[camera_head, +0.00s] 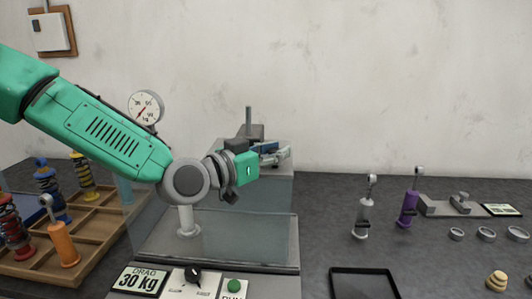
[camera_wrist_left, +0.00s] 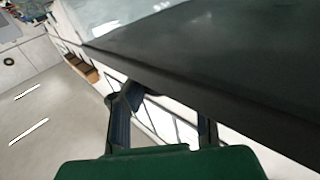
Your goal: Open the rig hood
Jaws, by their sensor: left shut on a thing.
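The test rig's hood (camera_head: 250,232) shows as see-through panels with grey edges around the rig, in the middle of the head view. My left arm reaches over the rig from the left. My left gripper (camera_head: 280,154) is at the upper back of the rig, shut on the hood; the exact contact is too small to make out. In the left wrist view a dark hood edge (camera_wrist_left: 190,68) with a glassy panel crosses just beyond the gripper fingers (camera_wrist_left: 166,112). My arm hides part of the rig. My right gripper is not in view.
A wooden rack (camera_head: 95,225) with several coloured shock absorbers stands left. A dial gauge (camera_head: 146,107) is behind my arm. A drag display (camera_head: 139,281) and green button (camera_head: 234,285) are in front. Grey and purple shocks (camera_head: 408,207) stand right, near a black tray (camera_head: 364,284).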

